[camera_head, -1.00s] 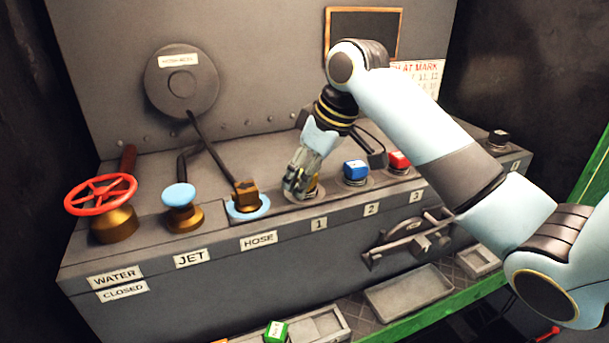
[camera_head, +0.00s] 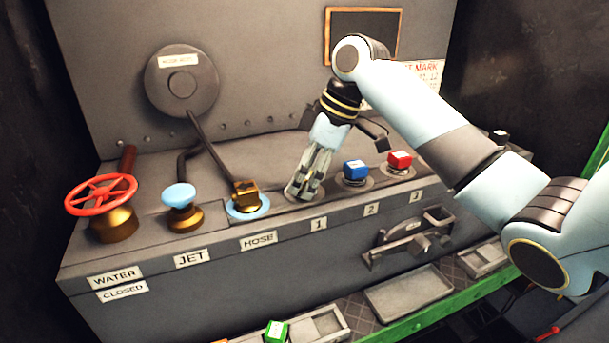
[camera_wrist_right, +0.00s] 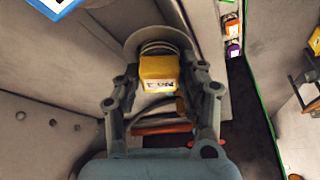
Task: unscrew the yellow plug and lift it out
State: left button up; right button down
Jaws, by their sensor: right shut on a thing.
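The yellow plug (camera_wrist_right: 158,72) shows in the right wrist view as a yellow block with a small label. Ridged thread rings show between it and a grey round collar (camera_wrist_right: 133,48). My right gripper (camera_head: 302,190) points down over the position labelled 1, and its fingers hide the plug in the head view. In the wrist view its two fingers (camera_wrist_right: 163,82) are shut on the plug from both sides. How much thread is still in the hole cannot be told. My left gripper is in no view.
A blue plug (camera_head: 356,169) and a red plug (camera_head: 399,160) stand close to the right of the gripper. The brass hose fitting (camera_head: 246,193) is close on the left. Trays (camera_head: 408,292) and a green block (camera_head: 276,331) lie below the front face.

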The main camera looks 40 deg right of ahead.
jog(key=shift+r, duration=3.75)
